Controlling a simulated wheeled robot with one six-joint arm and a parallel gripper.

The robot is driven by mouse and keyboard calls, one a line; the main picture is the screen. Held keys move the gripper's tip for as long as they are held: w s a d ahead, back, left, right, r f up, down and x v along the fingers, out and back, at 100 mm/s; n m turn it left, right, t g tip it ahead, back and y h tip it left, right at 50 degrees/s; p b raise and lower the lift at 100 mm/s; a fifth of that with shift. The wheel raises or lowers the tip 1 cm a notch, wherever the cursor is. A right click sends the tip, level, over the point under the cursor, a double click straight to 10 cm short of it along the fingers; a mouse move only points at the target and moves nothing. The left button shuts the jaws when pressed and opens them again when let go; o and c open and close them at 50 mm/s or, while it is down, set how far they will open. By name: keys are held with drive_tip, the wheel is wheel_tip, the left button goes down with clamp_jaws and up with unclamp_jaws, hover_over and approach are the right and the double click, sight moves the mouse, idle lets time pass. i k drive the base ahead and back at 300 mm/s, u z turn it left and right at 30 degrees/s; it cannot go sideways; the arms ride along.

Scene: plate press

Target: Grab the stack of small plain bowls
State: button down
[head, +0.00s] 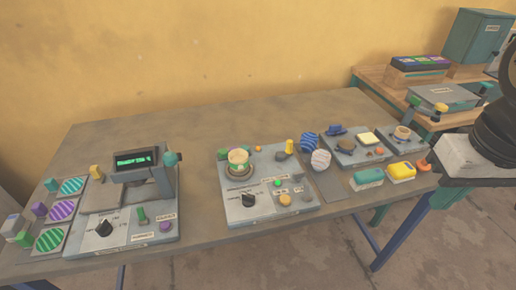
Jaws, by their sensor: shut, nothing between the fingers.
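I cannot clearly make out a stack of small plain bowls. A small round pale vessel with a brown rim (239,159) sits on the middle grey panel (238,203); whether it is one bowl or several nested is too small to tell. Another small pale round vessel (402,133) sits on the grey panel at the table's right. My gripper is not in view; only dark parts of what looks like my own arm show at the right edge.
A press (145,175) with a lit green display stands left on the long table (200,120), beside striped plates (62,209). A teal block (368,178) and a yellow block (400,171) lie near the right front edge. The table's back strip is clear.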

sight(238, 160)
drive_tip(key=z, duration=0.55)
drive_tip(key=k, duration=1.3)
drive_tip(key=u, duration=0.05)
drive_tip(key=i, duration=0.5)
drive_tip(key=u, duration=0.85)
drive_tip(key=i, duration=1.15)
drive_tip(key=z, duration=0.35)
